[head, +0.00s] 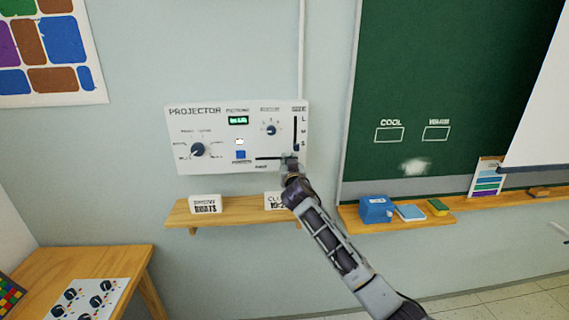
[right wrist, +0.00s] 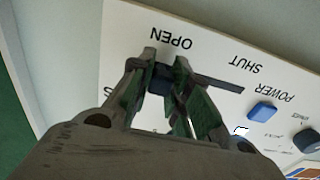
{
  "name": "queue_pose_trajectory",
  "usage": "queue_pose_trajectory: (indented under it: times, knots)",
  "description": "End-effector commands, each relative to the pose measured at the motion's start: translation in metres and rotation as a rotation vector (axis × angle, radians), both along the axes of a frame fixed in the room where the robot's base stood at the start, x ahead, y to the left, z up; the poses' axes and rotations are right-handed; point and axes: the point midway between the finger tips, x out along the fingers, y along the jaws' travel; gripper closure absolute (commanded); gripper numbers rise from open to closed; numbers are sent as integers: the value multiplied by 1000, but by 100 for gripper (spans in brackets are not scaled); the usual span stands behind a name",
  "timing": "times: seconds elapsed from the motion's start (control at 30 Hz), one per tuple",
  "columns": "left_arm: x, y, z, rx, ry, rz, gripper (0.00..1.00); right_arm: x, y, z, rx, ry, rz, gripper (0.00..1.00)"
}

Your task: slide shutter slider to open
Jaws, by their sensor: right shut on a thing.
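The white projector panel (head: 218,165) is fixed to the wall in the head view. The shutter slider's dark horizontal slot (head: 268,158) is at its lower right. My right gripper (head: 289,165) is at the right end of this slot. In the right wrist view, my right gripper (right wrist: 158,68) is shut on the dark slider knob (right wrist: 160,79), one finger on each side. The knob is near the OPEN label (right wrist: 171,40), and bare slot (right wrist: 218,82) extends towards the SHUT label (right wrist: 246,63). The fingers hide the slot's other end. My left gripper is not in view.
The panel also has a blue button (head: 239,155), a dark left dial (head: 198,149), a smaller dial (head: 270,129) and a vertical slider (head: 295,146). A wooden shelf (head: 235,217) with two cards is just below. The green chalkboard (head: 440,85) is to the right.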

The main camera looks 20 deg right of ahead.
Motion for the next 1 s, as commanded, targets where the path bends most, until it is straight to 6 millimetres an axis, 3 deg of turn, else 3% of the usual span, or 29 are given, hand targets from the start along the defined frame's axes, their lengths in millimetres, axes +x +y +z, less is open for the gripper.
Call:
queue_pose_trajectory:
  times: [0.33,0.37,0.5,1.0]
  knots:
    - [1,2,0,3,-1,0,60,-1,-5,0,-2,2,-5,100]
    - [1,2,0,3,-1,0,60,-1,-5,0,-2,2,-6,77]
    - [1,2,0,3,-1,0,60,-1,-5,0,-2,2,-5,59]
    - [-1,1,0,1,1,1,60,-4,-2,-1,-1,1,-2,59]
